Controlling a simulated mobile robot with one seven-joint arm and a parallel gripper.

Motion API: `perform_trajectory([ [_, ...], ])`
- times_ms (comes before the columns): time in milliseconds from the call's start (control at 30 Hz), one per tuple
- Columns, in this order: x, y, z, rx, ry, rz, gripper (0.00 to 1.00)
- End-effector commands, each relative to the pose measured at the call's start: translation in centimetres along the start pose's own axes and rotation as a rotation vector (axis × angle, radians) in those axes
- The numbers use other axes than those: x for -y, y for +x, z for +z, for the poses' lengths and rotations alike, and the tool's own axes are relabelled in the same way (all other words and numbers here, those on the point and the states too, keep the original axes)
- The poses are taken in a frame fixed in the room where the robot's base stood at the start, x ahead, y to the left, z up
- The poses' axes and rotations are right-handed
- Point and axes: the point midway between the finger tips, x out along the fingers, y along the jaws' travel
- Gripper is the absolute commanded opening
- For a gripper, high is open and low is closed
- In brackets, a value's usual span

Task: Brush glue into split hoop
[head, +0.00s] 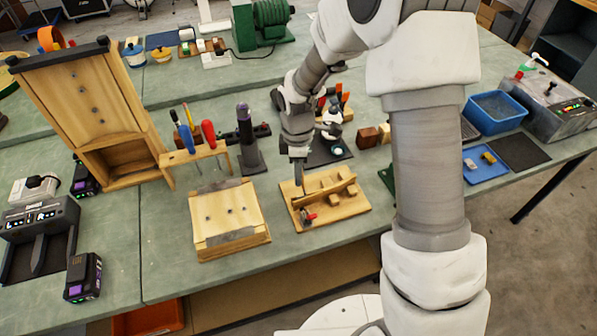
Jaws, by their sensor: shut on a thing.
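My gripper (299,165) points down above the left part of a wooden board (355,208). It is shut on a thin upright brush-like tool (302,184), whose lower end is close to the board's fittings. Whether its tip touches anything is too small to tell. A long curved wooden strip, which looks like the split hoop (335,190), lies across the board among small wooden blocks (343,174). A small red-handled clamp (308,216) sits at the board's front left. The split itself and any glue cannot be made out.
A wooden box (228,215) stands left of the board. Behind it are a tool rack (195,152) with several handled tools and a dark upright post (246,140). A tall wooden stand (85,95) is at left, blue bins (495,110) at right. My arm hides part of the bench.

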Motion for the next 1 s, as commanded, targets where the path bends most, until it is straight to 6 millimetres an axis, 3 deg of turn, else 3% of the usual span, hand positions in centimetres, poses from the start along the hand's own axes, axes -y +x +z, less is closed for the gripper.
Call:
perform_trajectory([
  [33, -0.6, -0.3, -0.5, -0.009, -0.004, 0.021, 0.00],
  [1000, -0.2, -0.3, -2.4, -0.012, -0.007, 0.020, 0.00],
])
